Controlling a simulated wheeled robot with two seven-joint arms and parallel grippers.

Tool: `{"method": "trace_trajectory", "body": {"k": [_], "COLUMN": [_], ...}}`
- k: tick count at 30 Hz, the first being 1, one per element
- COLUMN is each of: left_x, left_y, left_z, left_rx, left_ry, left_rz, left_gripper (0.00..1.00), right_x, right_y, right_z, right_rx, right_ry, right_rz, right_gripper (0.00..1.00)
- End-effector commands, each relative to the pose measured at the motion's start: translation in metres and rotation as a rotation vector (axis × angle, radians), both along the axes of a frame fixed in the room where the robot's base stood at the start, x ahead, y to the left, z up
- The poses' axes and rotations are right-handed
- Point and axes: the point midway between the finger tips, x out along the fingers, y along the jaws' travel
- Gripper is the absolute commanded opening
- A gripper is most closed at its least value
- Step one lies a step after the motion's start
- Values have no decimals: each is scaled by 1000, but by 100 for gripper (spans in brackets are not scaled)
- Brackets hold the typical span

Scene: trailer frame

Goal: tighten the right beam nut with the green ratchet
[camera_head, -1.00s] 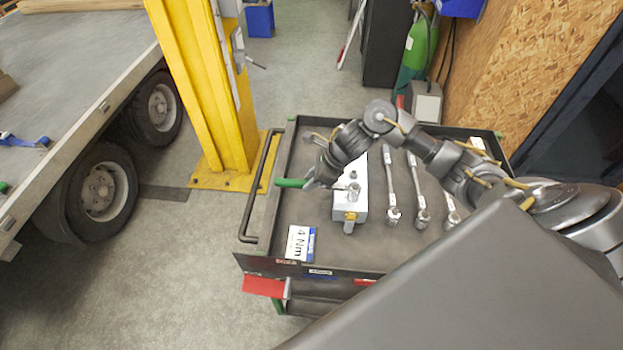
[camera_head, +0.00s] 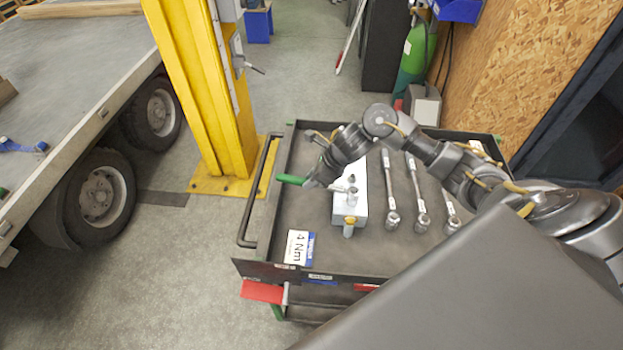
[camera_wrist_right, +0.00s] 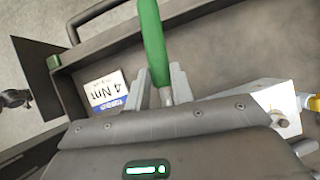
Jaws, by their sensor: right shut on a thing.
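My right gripper (camera_head: 312,182) is shut on the green ratchet and holds it over the tool cart. The ratchet's green handle (camera_head: 289,179) sticks out to the left of the fingers. In the right wrist view the handle (camera_wrist_right: 152,42) points up, away from the palm, with its metal shank between the two fingers (camera_wrist_right: 163,88). The metal head end shows to the right of the gripper, close above a light grey box; I cannot tell whether it touches. My left gripper is not in the head view. I cannot make out the right beam nut.
The tool cart (camera_head: 318,228) carries the grey box (camera_head: 359,208), several metal wrenches (camera_head: 418,197) and a "4 Nm" card (camera_head: 298,247). A yellow post (camera_head: 205,95) stands left of the cart. The trailer (camera_head: 75,85) is at far left, with open floor between.

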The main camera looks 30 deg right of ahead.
Motion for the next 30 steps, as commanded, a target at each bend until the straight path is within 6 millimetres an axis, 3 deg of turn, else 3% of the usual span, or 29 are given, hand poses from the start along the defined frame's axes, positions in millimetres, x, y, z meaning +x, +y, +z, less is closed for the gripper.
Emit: {"method": "trace_trajectory", "body": {"k": [30], "left_x": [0], "left_y": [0], "left_z": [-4], "left_rx": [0], "left_ry": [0], "left_rz": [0], "left_gripper": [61], "right_x": [21], "right_y": [-30], "right_z": [1], "right_rx": [0], "right_ry": [0], "right_rz": [-296], "right_gripper": [0]}}
